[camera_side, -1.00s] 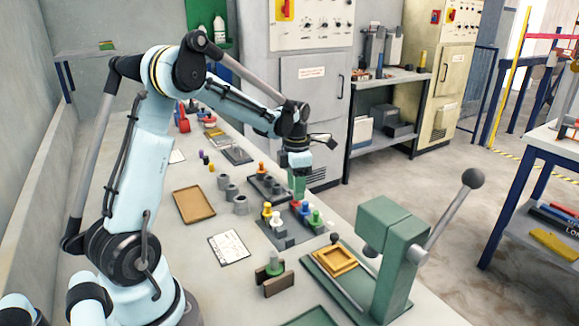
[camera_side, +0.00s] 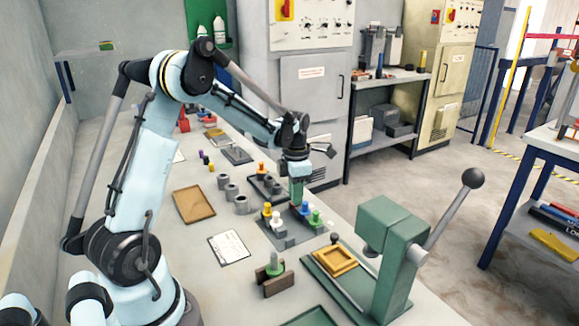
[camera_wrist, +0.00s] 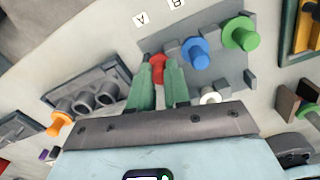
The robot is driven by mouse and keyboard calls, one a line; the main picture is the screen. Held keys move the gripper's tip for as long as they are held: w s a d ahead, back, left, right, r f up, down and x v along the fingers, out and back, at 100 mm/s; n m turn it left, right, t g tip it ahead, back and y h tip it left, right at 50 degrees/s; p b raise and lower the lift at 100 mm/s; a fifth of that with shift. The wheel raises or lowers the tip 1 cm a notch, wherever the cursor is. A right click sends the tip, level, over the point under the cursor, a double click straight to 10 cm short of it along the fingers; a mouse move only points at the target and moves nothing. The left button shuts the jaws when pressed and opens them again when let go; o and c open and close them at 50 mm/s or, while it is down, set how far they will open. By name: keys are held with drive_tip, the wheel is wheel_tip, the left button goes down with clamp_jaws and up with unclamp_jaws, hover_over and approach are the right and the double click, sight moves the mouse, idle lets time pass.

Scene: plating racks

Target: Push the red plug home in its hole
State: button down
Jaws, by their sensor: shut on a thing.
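The red plug (camera_wrist: 158,66) shows between the green fingertips of my gripper (camera_wrist: 158,78) in the wrist view. My gripper (camera_side: 297,192) is shut on it and points down over the far edge of the grey plug rack (camera_side: 279,238). The rack (camera_wrist: 228,70) also holds a blue plug (camera_wrist: 195,53) and a green plug (camera_wrist: 239,34), both right of the red one in the wrist view. The red plug's lower end and its hole are hidden, so I cannot tell how deep it sits.
A second dark rack with grey rings (camera_wrist: 85,98) and an orange plug (camera_wrist: 60,122) stands beside the plug rack. A green lever press (camera_side: 385,240) stands to the right. A brown tray (camera_side: 194,205) and a paper sheet (camera_side: 229,247) lie to the left.

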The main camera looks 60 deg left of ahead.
drive_tip(key=shift+r, duration=0.1)
drive_tip(key=shift+r, duration=0.5)
drive_tip(key=r, duration=0.3)
drive_tip(key=shift+d+r, duration=0.15)
drive_tip(key=shift+d, duration=0.1)
drive_tip(key=s+d+r, duration=0.1)
drive_tip(key=d+r, duration=0.5)
drive_tip(key=d, duration=0.4)
drive_tip(key=a, duration=1.9)
drive_tip(key=shift+a, duration=0.2)
drive_tip(key=shift+f, duration=2.85)
